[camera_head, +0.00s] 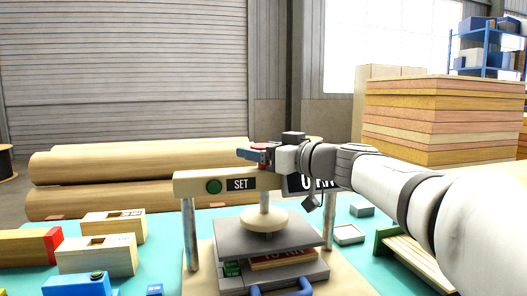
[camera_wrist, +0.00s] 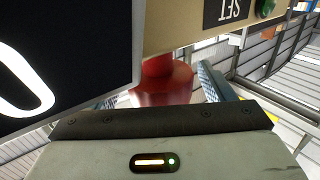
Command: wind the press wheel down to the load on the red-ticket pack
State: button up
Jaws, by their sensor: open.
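The press stands on the turquoise table, with a cream crossbeam (camera_head: 205,184) bearing a green button (camera_head: 213,186) and a SET label (camera_head: 240,184). A red wheel part (camera_head: 262,147) sits above the beam. In the wrist view, the red part (camera_wrist: 165,85) lies between my open gripper's blue fingers (camera_wrist: 160,95); contact cannot be told. Below the beam, a round cream foot (camera_head: 264,220) is over a grey plate (camera_head: 240,236). A pack with a red-lettered ticket (camera_head: 283,257) lies beneath that plate, its lettering partly unreadable. My gripper (camera_head: 258,155) partly hides the wheel.
A dark display (camera_head: 298,185) is partly hidden behind my arm; its large numeral (camera_wrist: 25,80) shows at left in the wrist view. Wooden boxes (camera_head: 113,226) and a blue block (camera_head: 75,284) stand left. Large rolls (camera_head: 140,160) lie behind; stacked boards (camera_head: 440,120) stand right.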

jog(key=shift+c, duration=0.3)
jog(key=c, duration=0.9)
jog(key=shift+f+b, duration=0.1)
jog(key=shift+b, duration=0.3)
